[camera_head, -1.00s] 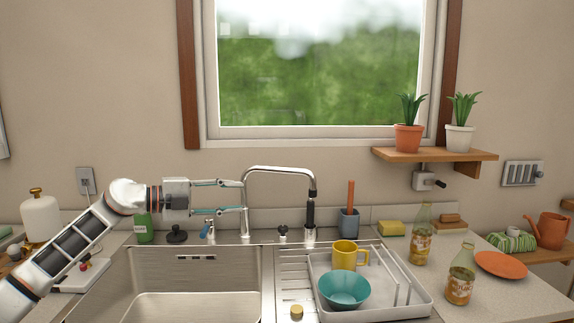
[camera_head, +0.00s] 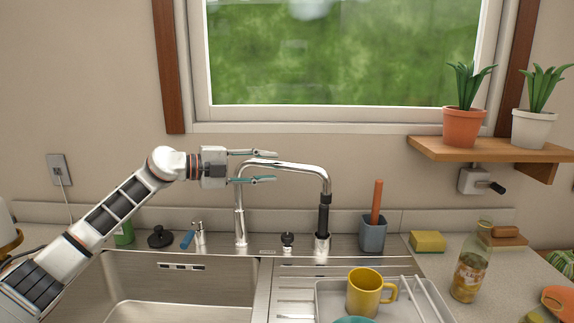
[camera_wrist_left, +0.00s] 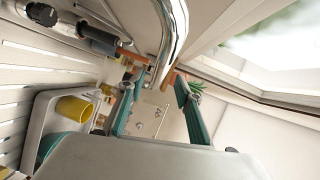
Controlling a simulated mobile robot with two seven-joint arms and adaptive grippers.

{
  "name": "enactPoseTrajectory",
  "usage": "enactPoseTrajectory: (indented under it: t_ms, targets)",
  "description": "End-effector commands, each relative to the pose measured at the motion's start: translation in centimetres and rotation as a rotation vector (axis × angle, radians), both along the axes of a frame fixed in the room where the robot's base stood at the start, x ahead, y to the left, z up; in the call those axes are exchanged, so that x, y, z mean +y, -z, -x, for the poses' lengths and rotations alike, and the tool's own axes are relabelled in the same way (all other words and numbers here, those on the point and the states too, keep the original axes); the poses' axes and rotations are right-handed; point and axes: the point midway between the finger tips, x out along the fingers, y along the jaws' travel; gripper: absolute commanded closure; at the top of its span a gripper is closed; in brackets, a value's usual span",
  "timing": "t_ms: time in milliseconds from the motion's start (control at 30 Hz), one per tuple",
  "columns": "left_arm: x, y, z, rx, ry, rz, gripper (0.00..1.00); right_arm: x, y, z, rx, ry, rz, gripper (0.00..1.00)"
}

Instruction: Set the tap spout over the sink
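The chrome tap (camera_head: 240,215) stands behind the sink. Its spout (camera_head: 300,168) reaches right, and the black nozzle end (camera_head: 323,215) hangs over the ribbed drainboard, right of the basin of the sink (camera_head: 180,285). My left gripper (camera_head: 274,166) is open at the height of the spout's top bend, one finger above and one below the pipe in the head view. In the left wrist view the spout (camera_wrist_left: 178,30) runs down between the two spread fingers (camera_wrist_left: 157,80); I cannot tell whether they touch it. My right gripper is not in view.
A dish rack (camera_head: 335,295) with a yellow mug (camera_head: 364,292) stands on the drainboard. A grey brush holder (camera_head: 372,236), a sponge (camera_head: 427,241) and a bottle (camera_head: 472,265) are to the right. A wooden shelf (camera_head: 490,149) holds two potted plants. The basin looks empty.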

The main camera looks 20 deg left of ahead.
Motion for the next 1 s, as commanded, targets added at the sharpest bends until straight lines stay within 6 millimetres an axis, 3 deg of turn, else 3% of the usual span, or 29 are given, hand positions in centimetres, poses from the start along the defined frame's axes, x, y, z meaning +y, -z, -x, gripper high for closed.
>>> enactPoseTrajectory:
  t_ms: [333, 733, 867, 1000]
  targets:
    - [-3.7, 0.6, -3.1, -0.001, 0.001, 0.001, 0.66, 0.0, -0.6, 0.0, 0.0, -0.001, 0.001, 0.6]
    - [-4.3, 0.8, -3.6, 0.0, 0.0, -0.001, 0.66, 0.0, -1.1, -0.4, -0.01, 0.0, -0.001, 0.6]
    - [-4.3, 0.8, -3.6, 0.001, 0.0, -0.001, 0.99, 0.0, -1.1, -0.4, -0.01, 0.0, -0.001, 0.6]
    - [-4.3, 0.9, -3.6, 0.001, 0.0, -0.001, 1.0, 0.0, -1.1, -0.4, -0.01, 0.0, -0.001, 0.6]
